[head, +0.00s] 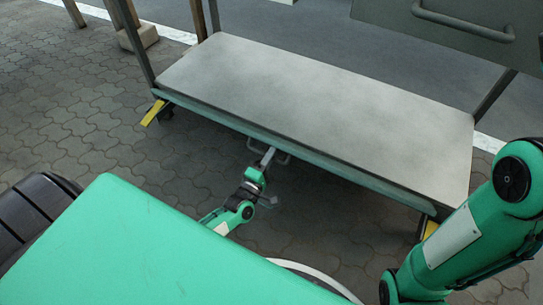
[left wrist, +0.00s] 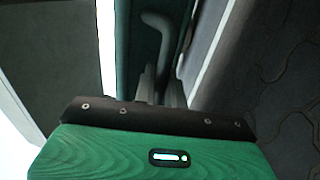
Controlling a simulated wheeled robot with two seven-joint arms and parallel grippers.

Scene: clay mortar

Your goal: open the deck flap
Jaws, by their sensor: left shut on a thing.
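A wide grey deck panel (head: 320,110) lies flat on a wheeled cart, with a green front edge (head: 300,157). A small grey bar handle (head: 283,158) hangs at that edge; it also shows in the left wrist view as a bent bar (left wrist: 165,35) against a dark green face. My left gripper (head: 268,157) reaches up to the edge and is shut on the handle. Its fingers (left wrist: 160,85) are close together around the bar's near part. The exact contact is dark and partly hidden. My right gripper is out of view; only its arm shows.
A raised grey panel with a bar handle (head: 460,24) is at the top right. Posts rise from the cart's corners. Yellow caster levers (head: 153,112) stick out low at the cart's corners. Open paving (head: 80,120) lies to the left.

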